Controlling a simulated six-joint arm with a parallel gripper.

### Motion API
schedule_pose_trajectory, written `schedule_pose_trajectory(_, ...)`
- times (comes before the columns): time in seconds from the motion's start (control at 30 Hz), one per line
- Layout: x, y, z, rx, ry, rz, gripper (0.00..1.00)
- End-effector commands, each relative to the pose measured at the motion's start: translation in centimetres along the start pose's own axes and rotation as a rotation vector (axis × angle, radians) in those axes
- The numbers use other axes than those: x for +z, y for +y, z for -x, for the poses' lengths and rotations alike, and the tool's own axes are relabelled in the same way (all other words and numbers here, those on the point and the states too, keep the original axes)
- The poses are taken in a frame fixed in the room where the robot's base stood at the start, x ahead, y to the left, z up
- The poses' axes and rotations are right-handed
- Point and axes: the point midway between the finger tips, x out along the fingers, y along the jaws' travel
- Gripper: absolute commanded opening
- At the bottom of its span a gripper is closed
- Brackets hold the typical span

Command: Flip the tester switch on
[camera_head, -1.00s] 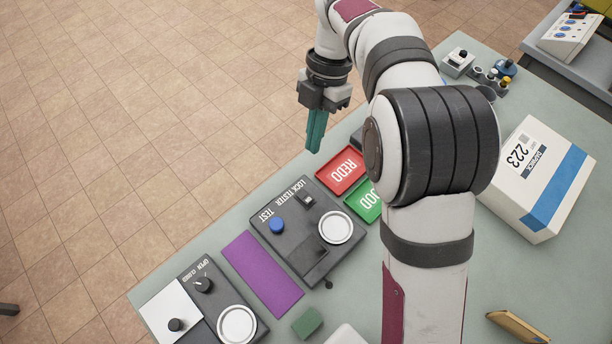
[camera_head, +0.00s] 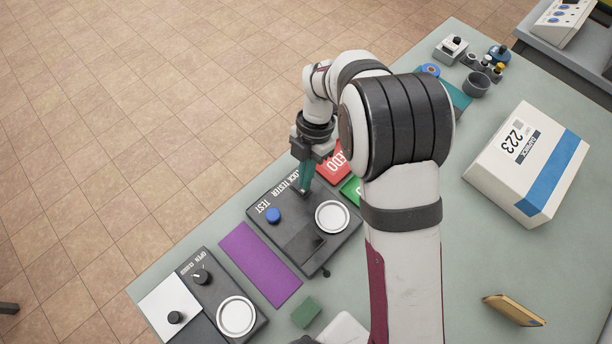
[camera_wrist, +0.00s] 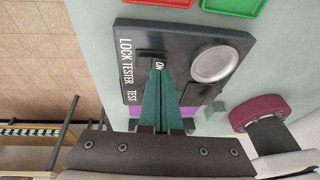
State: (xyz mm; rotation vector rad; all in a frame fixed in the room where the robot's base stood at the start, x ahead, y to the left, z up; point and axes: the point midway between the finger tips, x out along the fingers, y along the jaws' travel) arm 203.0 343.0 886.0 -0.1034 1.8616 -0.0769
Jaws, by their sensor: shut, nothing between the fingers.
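The lock tester (camera_head: 290,238) is a dark box with a blue TEST button (camera_head: 273,215) and a round white disc (camera_head: 332,216). Its black rocker switch (camera_wrist: 151,54) shows in the wrist view beside the letters "ON". My gripper (camera_head: 305,190) has teal fingers, shut and empty, pointing down over the switch end of the tester. In the wrist view the fingertips (camera_wrist: 160,72) appear right at the switch's edge. I cannot tell whether they touch it, nor which way the switch is set. In the head view the fingers hide the switch.
Red REDO tray (camera_head: 335,165) and green tray (camera_head: 351,189) lie close beside the tester. A purple mat (camera_head: 260,264) and the open/closed box (camera_head: 207,283) are on its other side. A green block (camera_head: 306,312) lies near. A white parcel (camera_head: 527,165) stands at right.

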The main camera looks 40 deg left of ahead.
Motion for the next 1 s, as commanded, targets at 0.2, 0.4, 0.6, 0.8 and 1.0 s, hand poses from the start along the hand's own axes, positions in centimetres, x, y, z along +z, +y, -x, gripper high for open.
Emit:
schedule_pose_trajectory(0.2,0.2,-0.1,-0.6,0.001,0.000,0.000,0.00)
schedule_pose_trajectory(0.4,0.2,-0.1,-0.6,0.000,0.000,0.000,0.00)
schedule_pose_trajectory(0.6,0.4,-0.7,-1.4,-0.001,0.000,0.001,0.00)
schedule_pose_trajectory(0.8,0.4,-0.6,-1.4,0.000,0.000,0.000,0.00)
schedule_pose_trajectory(1.0,0.3,0.2,-1.1,0.000,0.000,0.000,0.00)
